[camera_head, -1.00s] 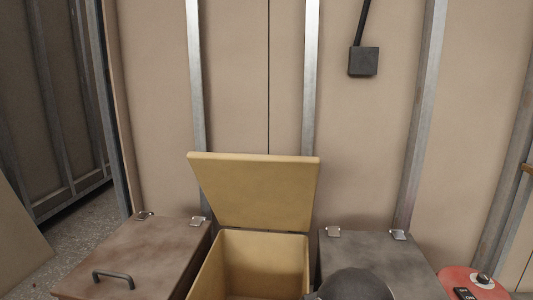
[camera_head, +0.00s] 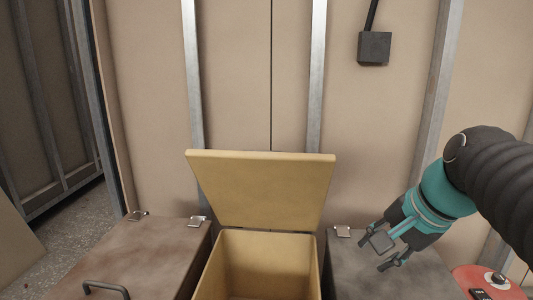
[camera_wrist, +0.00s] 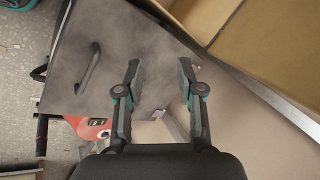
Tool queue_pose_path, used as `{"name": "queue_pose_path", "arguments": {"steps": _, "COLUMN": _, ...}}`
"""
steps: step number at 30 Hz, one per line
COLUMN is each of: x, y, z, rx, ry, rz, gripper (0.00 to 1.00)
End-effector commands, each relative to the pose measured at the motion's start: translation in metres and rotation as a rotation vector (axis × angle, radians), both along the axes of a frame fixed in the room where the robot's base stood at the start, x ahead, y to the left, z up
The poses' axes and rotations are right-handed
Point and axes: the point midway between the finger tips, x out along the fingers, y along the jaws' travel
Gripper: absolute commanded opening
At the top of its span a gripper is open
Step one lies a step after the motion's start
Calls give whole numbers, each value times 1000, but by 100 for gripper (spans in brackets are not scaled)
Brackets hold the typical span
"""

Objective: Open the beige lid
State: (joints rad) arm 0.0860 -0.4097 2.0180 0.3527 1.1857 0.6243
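The beige lid (camera_head: 262,188) stands raised and leans back toward the wall, above its beige box (camera_head: 262,250). The box is open and its inside shows, with nothing seen in the visible part. My gripper (camera_head: 376,255) is to the right of the lid, above the dark grey lid, and apart from the beige lid. In the wrist view my gripper (camera_wrist: 160,75) has its two fingers spread with nothing between them. The beige box's edge (camera_wrist: 210,22) shows at the top of that view.
A brown lid (camera_head: 140,255) with a dark handle lies shut on the left. The dark grey lid (camera_wrist: 95,50) with a handle lies shut on the right. A red round panel (camera_head: 487,281) is at the lower right. The metal-studded wall (camera_head: 235,80) stands behind.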

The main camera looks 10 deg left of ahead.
Motion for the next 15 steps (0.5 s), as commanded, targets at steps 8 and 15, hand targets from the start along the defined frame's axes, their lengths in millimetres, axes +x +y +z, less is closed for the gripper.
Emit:
{"name": "queue_pose_path", "arguments": {"steps": 8, "x": 100, "y": 19, "z": 83, "rx": 481, "ry": 289, "rz": -411, "gripper": 37}}
{"name": "queue_pose_path", "arguments": {"steps": 15, "x": 161, "y": 42, "z": 127, "rx": 777, "ry": 669, "rz": -614, "gripper": 37}}
